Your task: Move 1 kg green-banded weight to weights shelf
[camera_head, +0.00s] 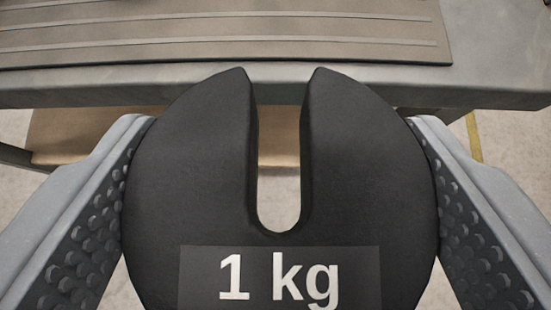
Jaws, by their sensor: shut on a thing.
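A black slotted disc weight (190,190) marked "1 kg" fills the middle of the view, with its slot opening away from me. My gripper (278,190) is shut on it, with a studded grey finger pressed against its left and right sides. The lower part of the weight is cut off by the frame edge. No green band shows on the visible part. I cannot tell which surface, if any, is the weights shelf.
A grey table edge (60,92) runs across just beyond the weight. A ridged brown-grey board (220,30) lies on the table. A wooden lower surface (75,135) shows beneath. Pale floor with a yellow line (474,138) is visible at the right.

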